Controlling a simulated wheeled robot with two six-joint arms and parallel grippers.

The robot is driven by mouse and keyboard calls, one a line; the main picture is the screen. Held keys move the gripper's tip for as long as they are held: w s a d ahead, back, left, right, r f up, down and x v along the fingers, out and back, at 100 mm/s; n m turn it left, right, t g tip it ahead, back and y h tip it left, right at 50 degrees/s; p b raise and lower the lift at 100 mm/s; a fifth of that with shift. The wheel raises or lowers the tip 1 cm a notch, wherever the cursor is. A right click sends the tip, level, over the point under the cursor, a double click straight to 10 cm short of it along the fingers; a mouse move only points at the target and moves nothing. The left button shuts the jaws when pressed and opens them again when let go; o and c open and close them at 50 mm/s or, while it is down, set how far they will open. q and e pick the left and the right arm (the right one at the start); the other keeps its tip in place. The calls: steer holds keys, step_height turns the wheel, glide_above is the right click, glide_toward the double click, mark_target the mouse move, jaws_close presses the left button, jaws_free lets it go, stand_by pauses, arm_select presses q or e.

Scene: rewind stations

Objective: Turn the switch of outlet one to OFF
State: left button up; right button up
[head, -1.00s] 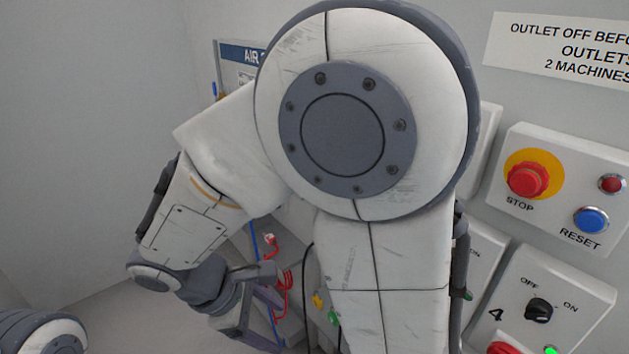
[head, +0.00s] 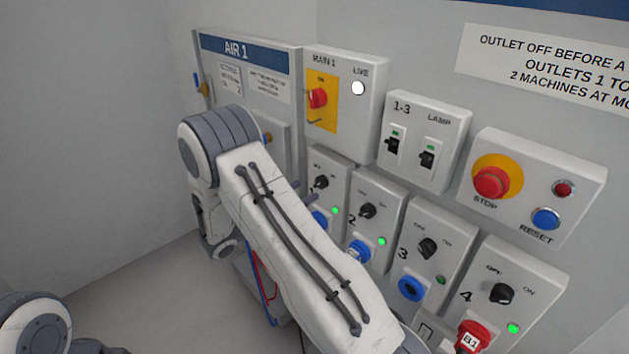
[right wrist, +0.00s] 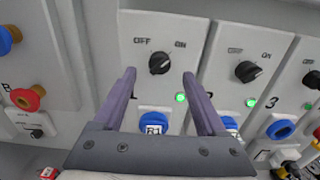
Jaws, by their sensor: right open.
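Outlet one's box shows in the head view, partly behind my right arm, with its black switch knob (head: 320,182) and lit green lamp (head: 335,211). In the right wrist view its knob (right wrist: 160,63) appears between my fingertips, its pointer slanting up right toward ON. The green lamp (right wrist: 181,98) glows there too, and a blue plug (right wrist: 156,122) with a white label sits below. My right gripper (head: 304,191) is open and empty in front of this box; its two fingers (right wrist: 159,78) are apart. I cannot tell whether they touch the box. My left gripper is not visible.
Outlet two's knob (head: 367,211), outlet three's knob (head: 427,247) and outlet four's knob (head: 502,293) are to the right. The AIR 1 panel (head: 276,85) is left.

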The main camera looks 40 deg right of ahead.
mark_target(317, 184)
steer(key=d+p, duration=0.1)
steer(key=d, duration=0.4)
steer(key=shift+w, duration=0.2)
jaws_close()
